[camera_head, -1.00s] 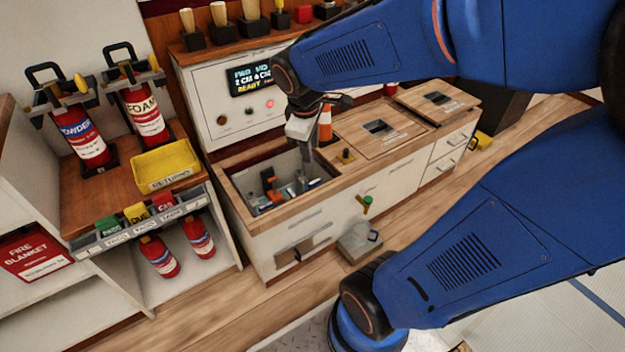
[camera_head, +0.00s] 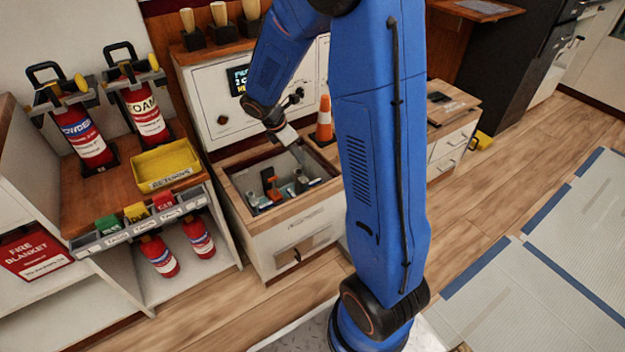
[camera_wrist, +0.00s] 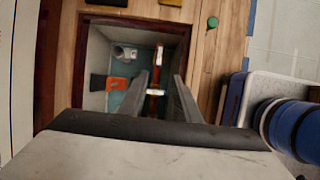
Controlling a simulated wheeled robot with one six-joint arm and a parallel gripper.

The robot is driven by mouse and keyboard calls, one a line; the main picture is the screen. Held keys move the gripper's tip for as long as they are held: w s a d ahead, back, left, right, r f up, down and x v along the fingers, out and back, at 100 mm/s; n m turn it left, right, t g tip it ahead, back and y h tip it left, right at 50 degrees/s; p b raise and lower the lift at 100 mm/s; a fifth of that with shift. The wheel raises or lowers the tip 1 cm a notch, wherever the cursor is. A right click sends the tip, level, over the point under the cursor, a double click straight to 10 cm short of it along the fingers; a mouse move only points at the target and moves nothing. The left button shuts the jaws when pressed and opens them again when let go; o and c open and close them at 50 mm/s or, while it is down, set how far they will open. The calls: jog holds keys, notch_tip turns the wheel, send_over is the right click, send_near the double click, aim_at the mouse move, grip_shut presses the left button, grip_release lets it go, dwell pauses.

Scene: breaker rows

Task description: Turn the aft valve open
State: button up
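An open well (camera_head: 232,190) is set in the wooden counter; its rim also shows in the wrist view (camera_wrist: 183,30). Inside it are an orange-and-black piece (camera_wrist: 118,84), a long red-orange piece with a pale band (camera_wrist: 158,60) and a grey fitting (camera_wrist: 124,52). In the head view, orange and black parts (camera_head: 268,182) stand in it. I cannot tell which part is the aft valve. My gripper (camera_wrist: 160,88) is open above the well, its fingers on either side of the red-orange piece. Whether they touch it is unclear. The head view partly hides the fingers.
A green knob (camera_wrist: 212,23) is outside the well, on the right in the wrist view. A yellow tray (camera_head: 165,163) and extinguishers (camera_head: 143,112) stand at left. My arm hides the counter's middle.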

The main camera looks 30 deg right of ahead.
aim_at(314, 181)
jog(key=x, duration=1.7)
jog(key=shift+d+f, duration=0.15)
jog(key=shift+f, duration=0.15)
grip_shut()
